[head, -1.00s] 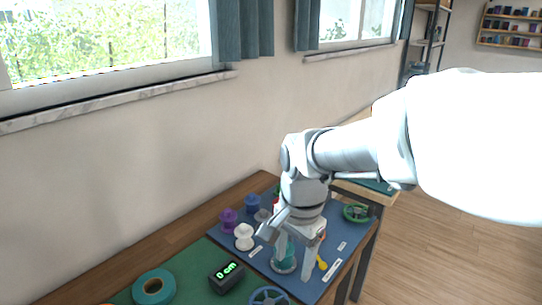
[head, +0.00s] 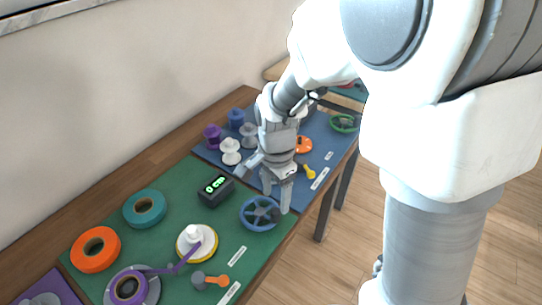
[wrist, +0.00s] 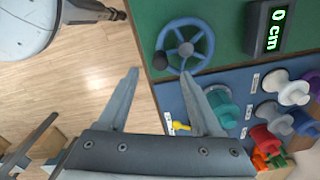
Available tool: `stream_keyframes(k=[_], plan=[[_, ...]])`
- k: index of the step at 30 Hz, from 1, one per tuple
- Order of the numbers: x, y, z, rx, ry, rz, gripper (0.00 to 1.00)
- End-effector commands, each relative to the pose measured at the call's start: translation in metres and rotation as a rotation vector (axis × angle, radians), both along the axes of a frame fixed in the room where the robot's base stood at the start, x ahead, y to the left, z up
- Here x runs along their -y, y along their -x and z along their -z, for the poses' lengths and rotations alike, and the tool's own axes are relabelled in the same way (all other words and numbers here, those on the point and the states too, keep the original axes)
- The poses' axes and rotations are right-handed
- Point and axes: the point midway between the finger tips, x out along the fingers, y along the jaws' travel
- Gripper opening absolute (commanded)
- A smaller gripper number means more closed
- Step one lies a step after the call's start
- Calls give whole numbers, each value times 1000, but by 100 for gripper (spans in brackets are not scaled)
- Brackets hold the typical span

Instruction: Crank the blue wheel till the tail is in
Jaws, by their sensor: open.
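The blue wheel (head: 257,204) lies at the right edge of the green mat, with a dark crank knob (wrist: 160,61) on its rim. It also shows at the top of the wrist view (wrist: 184,31). My gripper (head: 277,199) is open and empty, pointing down beside the wheel's knob side. In the wrist view the fingertips (wrist: 160,74) stand apart, one on either side of the knob's line; contact is not clear. A purple ribbon (head: 183,259) runs from a purple roll (head: 119,291) to a white and yellow spool (head: 205,251). The display (head: 214,187) reads 0 cm.
Teal (head: 144,221) and orange (head: 81,262) rings lie on the green mat. An orange-ended lever (head: 219,281) lies near its front edge. Several spools, including a white one (head: 230,156), stand on the blue mat behind. Open floor (wrist: 80,60) lies beyond the table edge.

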Motion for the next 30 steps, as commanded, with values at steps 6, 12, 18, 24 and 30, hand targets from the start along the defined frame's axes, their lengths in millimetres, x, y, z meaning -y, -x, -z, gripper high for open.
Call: stream_keyframes(k=[6,12,18,24,30], plan=[[1,1,43,-3,1,0,66],[0,0,65,-1,0,1,66],[0,0,70,2,-1,0,66],[0,0,70,1,-1,0,66],[0,0,70,1,-1,0,30]])
